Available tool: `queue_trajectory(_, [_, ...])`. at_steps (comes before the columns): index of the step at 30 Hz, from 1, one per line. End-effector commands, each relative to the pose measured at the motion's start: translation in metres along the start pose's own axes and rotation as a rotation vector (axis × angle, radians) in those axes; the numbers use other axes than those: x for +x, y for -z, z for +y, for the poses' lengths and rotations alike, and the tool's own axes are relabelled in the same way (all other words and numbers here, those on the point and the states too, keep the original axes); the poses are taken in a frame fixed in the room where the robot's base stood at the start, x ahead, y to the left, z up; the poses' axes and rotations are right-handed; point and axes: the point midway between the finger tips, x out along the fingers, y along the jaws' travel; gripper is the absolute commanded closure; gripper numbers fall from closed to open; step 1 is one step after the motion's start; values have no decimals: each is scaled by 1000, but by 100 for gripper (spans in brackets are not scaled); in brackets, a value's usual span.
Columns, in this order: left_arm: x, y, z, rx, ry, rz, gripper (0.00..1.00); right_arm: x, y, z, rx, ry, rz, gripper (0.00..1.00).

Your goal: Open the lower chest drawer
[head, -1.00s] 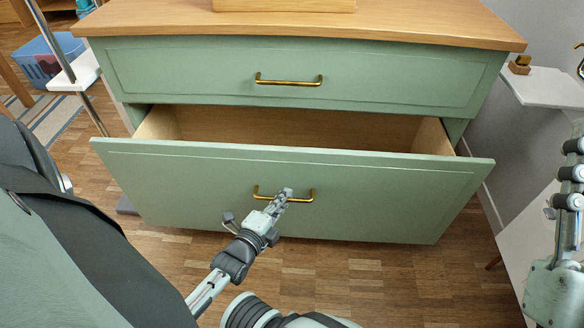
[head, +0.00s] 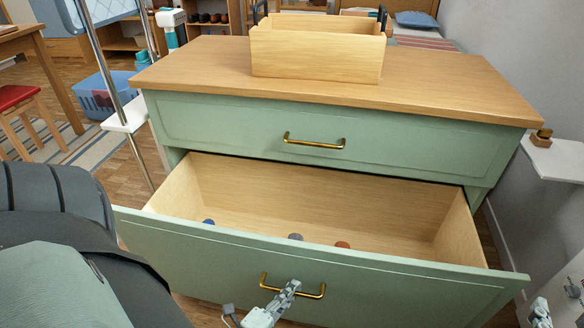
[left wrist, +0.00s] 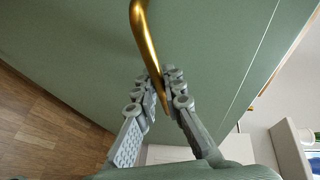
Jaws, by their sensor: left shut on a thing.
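The green chest has a lower drawer (head: 330,264) pulled well out, with its wooden inside showing. Its brass handle (head: 313,294) is on the front panel. My left gripper (head: 284,297) is at the handle, and in the left wrist view its fingers (left wrist: 165,92) are closed around the brass bar (left wrist: 146,38). Inside the drawer are a blue item (head: 208,221), a grey-blue item (head: 295,237) and a reddish item (head: 342,244), mostly hidden by the front panel. The upper drawer (head: 300,137) is closed. Part of my right arm shows at the lower right, its fingertips not clear.
A wooden box (head: 318,55) stands on the chest top (head: 440,86). A white shelf (head: 556,158) is on the right wall. A blue basket (head: 106,94), a metal pole and a red stool (head: 16,97) are at the left.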

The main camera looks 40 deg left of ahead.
Motion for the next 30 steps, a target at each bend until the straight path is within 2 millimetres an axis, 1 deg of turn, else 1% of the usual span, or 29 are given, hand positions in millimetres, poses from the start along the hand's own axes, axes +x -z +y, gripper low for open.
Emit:
queue_trajectory(6, [0,1,0,0,1,2,100,0,0,0,0,0,1,60])
queue_trajectory(7, [0,1,0,0,1,2,90,0,0,0,0,0,1,60])
queue_trajectory(12, [0,1,0,0,0,1,69,0,0,0,0,0,1,60])
queue_trajectory(20, [0,0,0,1,0,0,69,0,0,0,0,1,2,60])
queue_trajectory(23, [-1,0,-4,1,0,0,69,0,0,-1,0,2,2,60])
queue_trajectory(26, [-3,2,-17,2,3,1,69,0,0,0,0,1,2,60])
queue_trajectory(30, [-8,4,-46,1,8,1,69,0,0,0,0,1,2,60])
